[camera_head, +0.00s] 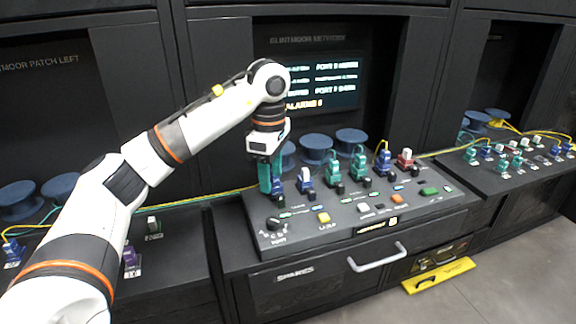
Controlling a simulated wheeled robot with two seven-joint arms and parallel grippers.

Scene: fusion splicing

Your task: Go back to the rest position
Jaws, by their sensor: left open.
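My left arm reaches in from the left, and its left gripper (271,190) points down over the left end of the sloped console (300,240). The gripper's teal-looking fingers are at a connector (278,200) in the back row; they cover part of it, and I cannot tell whether they touch it. Next to it on the right stand a blue connector with a white top (305,181), two green connectors (333,170), a blue one (383,160) and a red one (404,160). My right gripper does not show.
A dial (273,223), a yellow button (323,217) and an orange button (397,199) sit on the console front. A drawer handle (377,255) sticks out below. A lit screen (325,85) and blue spools (316,147) are behind.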

